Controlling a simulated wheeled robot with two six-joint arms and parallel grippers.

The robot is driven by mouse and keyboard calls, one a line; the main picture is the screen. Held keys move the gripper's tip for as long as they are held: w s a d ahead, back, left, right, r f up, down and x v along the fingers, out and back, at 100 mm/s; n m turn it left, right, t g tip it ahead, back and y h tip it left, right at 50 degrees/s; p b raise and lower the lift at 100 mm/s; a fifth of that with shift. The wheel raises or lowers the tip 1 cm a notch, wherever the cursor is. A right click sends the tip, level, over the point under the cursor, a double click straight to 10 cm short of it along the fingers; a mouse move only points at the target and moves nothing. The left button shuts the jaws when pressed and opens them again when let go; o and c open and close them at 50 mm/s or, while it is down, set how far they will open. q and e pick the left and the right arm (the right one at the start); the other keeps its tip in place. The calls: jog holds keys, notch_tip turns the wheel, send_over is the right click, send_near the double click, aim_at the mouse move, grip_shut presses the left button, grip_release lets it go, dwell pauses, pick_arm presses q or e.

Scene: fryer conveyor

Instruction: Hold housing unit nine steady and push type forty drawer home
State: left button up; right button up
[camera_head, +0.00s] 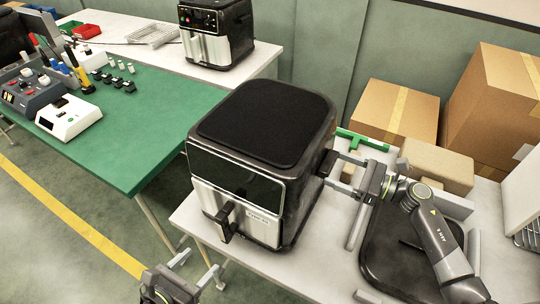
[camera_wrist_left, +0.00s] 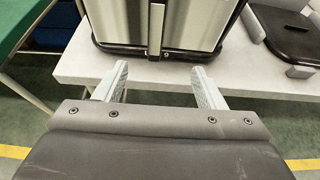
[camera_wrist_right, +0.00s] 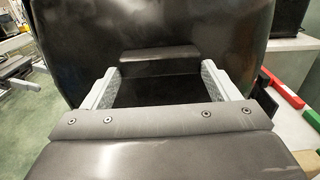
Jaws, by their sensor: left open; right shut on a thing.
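The housing unit (camera_head: 318,128), a black air-fryer body with a dark glossy front panel, stands on the white table. Its silver-fronted drawer (camera_head: 264,226) has a dark upright handle (camera_head: 227,220) and a small label; whether it sits fully flush I cannot tell. In the left wrist view the handle (camera_wrist_left: 156,28) shows ahead of the fingers, with a "9" near the base. My left gripper (camera_head: 196,268) is open and empty, in front of and below the drawer. My right gripper (camera_head: 334,168) is shut on the housing's side; in the right wrist view its fingers flank a dark protruding block (camera_wrist_right: 160,58).
A black tray (camera_head: 385,262) lies under my right arm. A green piece (camera_head: 362,139) and cardboard boxes (camera_head: 398,108) are behind it. A green-topped bench (camera_head: 150,135) with devices stands left, and another fryer (camera_head: 216,35) is at the back. Open floor lies front left.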

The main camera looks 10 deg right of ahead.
pick_arm(q)
jog(key=v, duration=0.4)
jog(key=shift+s+a, duration=0.1)
pick_arm(e)
jog(key=shift+r, duration=0.1)
jog(key=o, duration=1.2)
